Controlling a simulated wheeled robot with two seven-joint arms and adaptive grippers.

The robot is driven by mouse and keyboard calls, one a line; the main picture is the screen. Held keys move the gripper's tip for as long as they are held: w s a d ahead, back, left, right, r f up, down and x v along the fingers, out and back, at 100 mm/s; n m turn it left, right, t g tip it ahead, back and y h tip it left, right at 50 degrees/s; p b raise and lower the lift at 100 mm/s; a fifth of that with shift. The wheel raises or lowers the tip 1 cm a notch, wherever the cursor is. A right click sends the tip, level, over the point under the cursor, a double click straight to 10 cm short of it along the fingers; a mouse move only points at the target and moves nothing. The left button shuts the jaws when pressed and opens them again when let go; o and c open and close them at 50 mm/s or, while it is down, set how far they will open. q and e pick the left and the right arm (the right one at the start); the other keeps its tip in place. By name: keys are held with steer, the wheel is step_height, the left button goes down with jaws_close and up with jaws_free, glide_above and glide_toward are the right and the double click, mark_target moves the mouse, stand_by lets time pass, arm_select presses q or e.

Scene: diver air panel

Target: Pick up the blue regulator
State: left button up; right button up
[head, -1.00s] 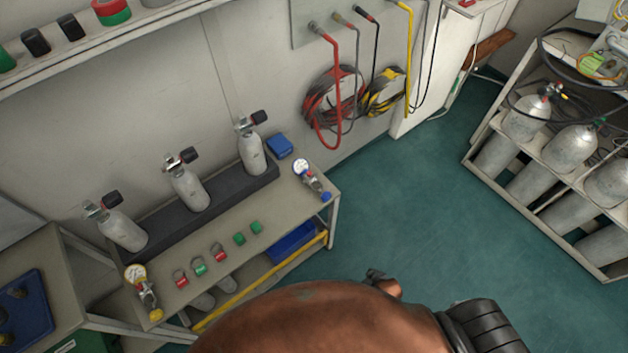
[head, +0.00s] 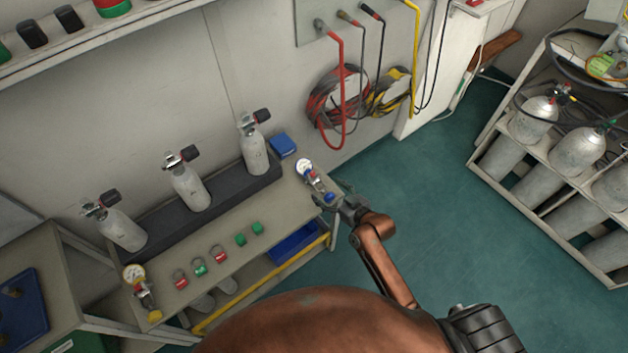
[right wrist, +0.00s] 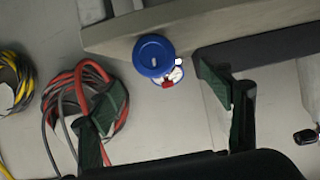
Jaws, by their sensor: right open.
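The blue regulator (head: 315,181) has a white round gauge and a blue knob and lies at the right end of the grey bench. In the right wrist view its blue knob (right wrist: 153,54) shows at the upper middle, with a bit of red and white behind it. My right gripper (head: 343,200) is at the bench's right end, close beside the blue knob. Its jaws are open, and in the right wrist view (right wrist: 162,85) the knob appears between and just beyond the fingertips. I see no grip on it. My left gripper is out of view.
A yellow-knobbed regulator (head: 143,290) lies at the bench's left end. Several grey cylinders stand in a dark rack (head: 158,230) at the back, near a blue box (head: 283,145). Coiled hoses (head: 338,98) hang on the wall.

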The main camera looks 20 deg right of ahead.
mark_target(317, 182)
steer(key=b+x, duration=0.2)
steer(key=x, duration=0.5)
steer(key=shift+w+a, duration=0.25)
steer(key=shift+w, duration=0.05)
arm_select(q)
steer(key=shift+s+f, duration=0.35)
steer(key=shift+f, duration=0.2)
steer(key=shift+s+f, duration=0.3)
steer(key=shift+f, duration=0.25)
arm_select(e)
steer(key=shift+r, duration=0.1)
steer(key=c, duration=1.8)
steer(key=shift+r, duration=0.1)
